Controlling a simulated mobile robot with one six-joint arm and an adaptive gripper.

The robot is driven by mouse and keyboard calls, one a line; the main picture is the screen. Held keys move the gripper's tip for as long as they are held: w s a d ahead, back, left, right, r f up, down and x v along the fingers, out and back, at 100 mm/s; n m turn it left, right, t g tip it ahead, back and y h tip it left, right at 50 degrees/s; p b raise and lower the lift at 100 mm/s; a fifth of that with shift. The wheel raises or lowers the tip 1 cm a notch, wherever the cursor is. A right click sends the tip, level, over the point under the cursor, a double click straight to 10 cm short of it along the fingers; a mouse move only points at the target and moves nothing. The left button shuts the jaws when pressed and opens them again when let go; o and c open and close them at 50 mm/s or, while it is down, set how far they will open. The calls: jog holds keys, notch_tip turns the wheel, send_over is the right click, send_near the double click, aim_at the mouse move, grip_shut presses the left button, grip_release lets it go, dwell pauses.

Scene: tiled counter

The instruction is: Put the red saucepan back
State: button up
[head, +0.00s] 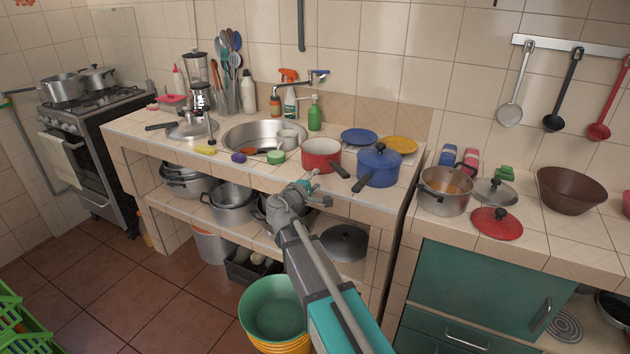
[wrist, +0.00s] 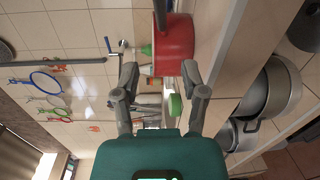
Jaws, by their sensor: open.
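The red saucepan (head: 318,159) stands upright on the tiled counter, right of the sink, with its dark handle pointing toward the front right. In the wrist view the red saucepan (wrist: 174,46) is at the top, with its dark handle at the upper edge. My gripper (head: 311,181) is in front of the counter edge, just below and in front of the pan. Its two fingers (wrist: 160,76) are spread apart with nothing held between them. I cannot tell from these views whether a finger touches the pan.
A lidded blue pot (head: 378,168) stands close to the pan's right. The sink (head: 238,140) and a green round item (head: 276,157) are to its left. A red lid (head: 490,229) and a steel pot (head: 445,201) are on the right counter. Steel pots fill the shelf below.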

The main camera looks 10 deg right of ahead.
dwell(0.3)
jog(key=s+d+f+m+g+y, duration=0.3)
jog(key=s+d+f+m+g, duration=0.45)
jog(key=s+f, duration=0.4)
jog(key=s+a+f+m+g+y, duration=0.2)
jog(key=s+g+y, duration=0.1)
jog(key=s, duration=0.5)
jog(key=s+a+f+m+g+y, duration=0.2)
jog(key=s+a+f+g+y, duration=0.1)
jog(key=s, duration=0.5)
jog(key=shift+s+f+y, duration=0.25)
jog(key=shift+f+y, duration=0.1)
jog(key=shift+y, duration=0.55)
